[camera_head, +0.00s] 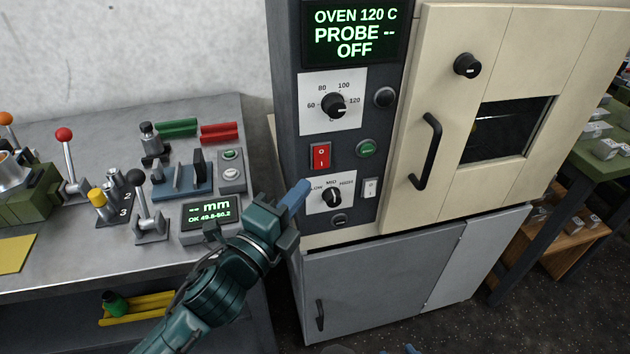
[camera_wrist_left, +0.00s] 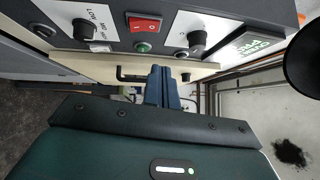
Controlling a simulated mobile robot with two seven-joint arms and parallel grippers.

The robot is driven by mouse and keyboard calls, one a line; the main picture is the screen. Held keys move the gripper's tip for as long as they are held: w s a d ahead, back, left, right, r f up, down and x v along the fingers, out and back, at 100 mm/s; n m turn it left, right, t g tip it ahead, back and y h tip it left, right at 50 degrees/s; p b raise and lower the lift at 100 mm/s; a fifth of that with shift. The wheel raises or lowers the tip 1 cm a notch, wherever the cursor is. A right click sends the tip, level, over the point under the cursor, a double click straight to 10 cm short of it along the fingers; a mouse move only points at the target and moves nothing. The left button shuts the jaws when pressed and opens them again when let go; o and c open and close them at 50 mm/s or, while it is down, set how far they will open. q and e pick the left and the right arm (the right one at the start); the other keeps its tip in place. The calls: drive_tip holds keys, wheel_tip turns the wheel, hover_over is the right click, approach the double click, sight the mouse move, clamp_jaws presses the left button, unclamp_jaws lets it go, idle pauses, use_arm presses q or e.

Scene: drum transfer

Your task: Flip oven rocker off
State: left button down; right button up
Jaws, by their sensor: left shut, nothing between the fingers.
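The red oven rocker (camera_head: 320,156) sits on the dark control panel, below the temperature knob and left of a green button. It also shows in the left wrist view (camera_wrist_left: 145,24), at the top. The oven display (camera_head: 354,32) reads "OVEN 120 C", "PROBE --", "OFF". My left gripper (camera_head: 298,192) is shut and empty, its blue fingertips in front of the panel's lower left edge, below the rocker. In the left wrist view its fingers (camera_wrist_left: 162,72) point toward the panel, apart from the rocker.
The temperature knob (camera_head: 334,106) and fan knob (camera_head: 331,197) flank the rocker above and below. A green button (camera_head: 366,148) and white switch (camera_head: 370,189) are close by. The oven door handle (camera_head: 427,150) sticks out at right. A bench with levers and a gauge (camera_head: 208,213) stands left.

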use_arm(q)
drive_tip(key=shift+s+a+r, duration=0.1)
drive_tip(key=shift+s+a, duration=0.2)
drive_tip(key=shift+s, duration=0.3)
drive_tip(key=shift+s+a+r, duration=0.1)
drive_tip(key=shift+s+a, duration=0.15)
drive_tip(key=shift+s, duration=0.3)
drive_tip(key=shift+s+a+r, duration=0.1)
drive_tip(key=shift+s+a, duration=0.2)
drive_tip(key=shift+s, duration=0.3)
